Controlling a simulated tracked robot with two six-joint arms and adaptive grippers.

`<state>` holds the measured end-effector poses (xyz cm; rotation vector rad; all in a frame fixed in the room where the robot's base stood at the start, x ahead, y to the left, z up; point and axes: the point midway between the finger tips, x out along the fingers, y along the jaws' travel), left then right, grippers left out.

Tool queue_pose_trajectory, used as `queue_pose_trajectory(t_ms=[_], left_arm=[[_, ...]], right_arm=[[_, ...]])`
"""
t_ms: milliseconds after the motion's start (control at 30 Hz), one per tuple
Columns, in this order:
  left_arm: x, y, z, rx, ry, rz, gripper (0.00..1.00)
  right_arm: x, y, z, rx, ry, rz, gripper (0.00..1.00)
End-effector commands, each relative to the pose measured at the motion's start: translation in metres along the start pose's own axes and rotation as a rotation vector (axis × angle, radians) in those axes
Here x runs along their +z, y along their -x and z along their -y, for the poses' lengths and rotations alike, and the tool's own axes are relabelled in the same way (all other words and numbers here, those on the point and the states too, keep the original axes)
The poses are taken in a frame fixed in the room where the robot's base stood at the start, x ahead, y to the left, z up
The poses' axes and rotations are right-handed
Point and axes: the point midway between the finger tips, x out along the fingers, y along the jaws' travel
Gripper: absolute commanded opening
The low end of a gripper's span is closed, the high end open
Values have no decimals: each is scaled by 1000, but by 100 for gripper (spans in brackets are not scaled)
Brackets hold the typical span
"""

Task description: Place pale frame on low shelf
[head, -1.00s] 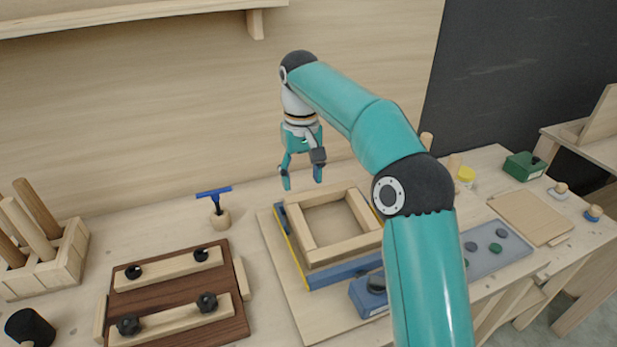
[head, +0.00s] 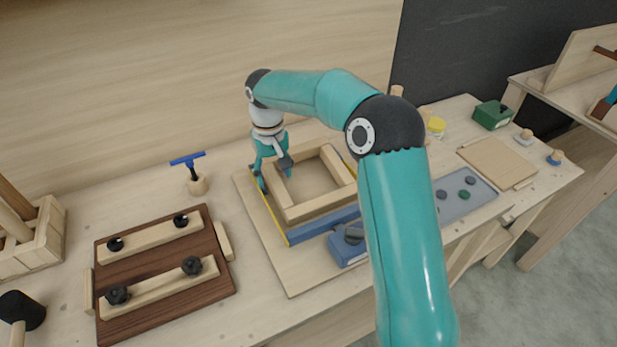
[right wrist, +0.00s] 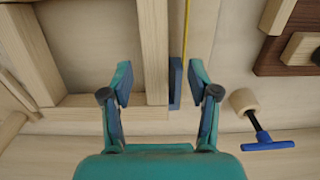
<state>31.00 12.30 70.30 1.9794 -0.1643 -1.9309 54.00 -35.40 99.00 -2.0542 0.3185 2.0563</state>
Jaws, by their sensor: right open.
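The pale frame (head: 318,205) is a square of wooden bars lying in a jig with blue edge blocks (head: 322,224). It also shows in the right wrist view (right wrist: 153,40). My right gripper (head: 273,181) is open and empty at the frame's left bar. In the right wrist view, the open fingers (right wrist: 160,83) stand either side of that bar, one over the frame's opening and the other beyond a blue block (right wrist: 175,84). I cannot tell how high the fingertips are. My left gripper is not in view. I cannot tell which surface is the low shelf.
A brown board with clamped pale bars (head: 165,262) lies left of the jig. A blue-handled tool (head: 192,170) stands behind it. A blue block with a dark knob (head: 346,246) sits at the jig's front. A grey tray (head: 463,198) and a side table (head: 545,88) are at right.

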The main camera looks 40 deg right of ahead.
Motion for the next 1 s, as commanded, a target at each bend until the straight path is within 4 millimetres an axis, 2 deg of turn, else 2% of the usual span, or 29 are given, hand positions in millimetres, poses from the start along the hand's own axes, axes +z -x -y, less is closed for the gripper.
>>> queue_pose_trajectory(t_ms=[167, 400, 700, 767, 1000], left_arm=[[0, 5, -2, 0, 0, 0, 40], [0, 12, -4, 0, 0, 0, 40], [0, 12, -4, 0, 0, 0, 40], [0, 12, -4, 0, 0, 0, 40], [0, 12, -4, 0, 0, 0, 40]], right_arm=[[1, -14, -3, 1, -1, 4, 60], [1, -46, -6, 1, -1, 3, 60], [0, -53, -5, 0, 0, 0, 60], [0, -53, -5, 0, 0, 0, 52], [0, -52, -5, 0, 0, 0, 12]])
